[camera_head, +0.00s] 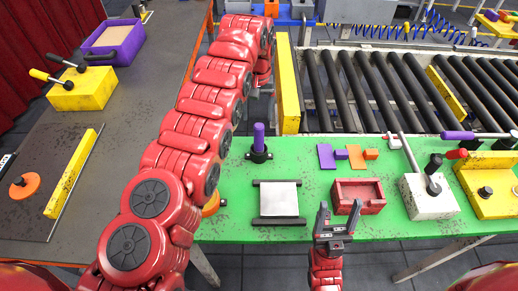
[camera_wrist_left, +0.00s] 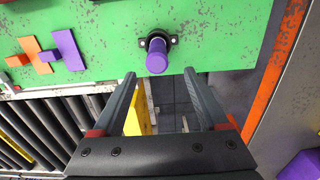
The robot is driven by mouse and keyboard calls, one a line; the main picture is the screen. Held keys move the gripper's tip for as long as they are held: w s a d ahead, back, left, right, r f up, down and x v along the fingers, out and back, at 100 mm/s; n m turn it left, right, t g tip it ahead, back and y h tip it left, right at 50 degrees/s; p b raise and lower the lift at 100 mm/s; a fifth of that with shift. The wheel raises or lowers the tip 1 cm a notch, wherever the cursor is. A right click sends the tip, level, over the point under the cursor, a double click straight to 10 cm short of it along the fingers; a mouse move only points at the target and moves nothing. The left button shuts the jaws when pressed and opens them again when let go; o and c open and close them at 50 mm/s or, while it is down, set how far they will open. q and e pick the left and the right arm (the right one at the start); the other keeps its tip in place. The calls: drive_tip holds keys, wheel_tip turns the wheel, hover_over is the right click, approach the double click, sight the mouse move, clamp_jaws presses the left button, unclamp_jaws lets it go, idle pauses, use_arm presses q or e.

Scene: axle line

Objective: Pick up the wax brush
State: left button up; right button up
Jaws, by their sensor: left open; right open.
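An upright purple handle (camera_head: 259,136), likely the wax brush, stands in a black holder on the green table; its lower end is hidden in the holder. In the left wrist view the purple handle (camera_wrist_left: 156,55) lies just past my fingertips, roughly centred between them and apart from both. My left gripper (camera_wrist_left: 160,76) is open and empty; in the head view it is mostly hidden behind my red arm, on the far side of the handle. My right gripper (camera_head: 337,212) is open and empty at the table's front edge, beside a red tray.
The red tray (camera_head: 345,203), a white plate on black bars (camera_head: 279,200) and purple and orange parts (camera_head: 341,155) lie on the green table (camera_head: 230,225). White and yellow lever boxes stand right. A roller conveyor (camera_head: 385,85) and yellow rail (camera_head: 287,85) are behind.

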sight(259, 126)
use_arm(q)
drive_tip(key=shift+a+f, duration=0.1)
drive_tip(key=shift+f, duration=0.4)
drive_tip(key=shift+s+f+p, duration=0.1)
drive_tip(key=shift+f+p, duration=0.25)
drive_tip(key=shift+p, duration=0.05)
drive_tip(key=shift+f, duration=0.75)
drive_tip(key=shift+d+f+p, duration=0.2)
drive_tip(key=shift+f+p, duration=0.1)
drive_tip(key=shift+p, duration=0.2)
drive_tip(key=shift+s+d+f+p, duration=0.1)
drive_tip(key=shift+s+f+p, duration=0.15)
drive_tip(key=shift+f+p, duration=0.8)
drive_tip(key=shift+f+b, duration=0.35)
drive_tip(key=shift+f, duration=1)
drive_tip(key=shift+w, duration=0.1)
clamp_jaws()
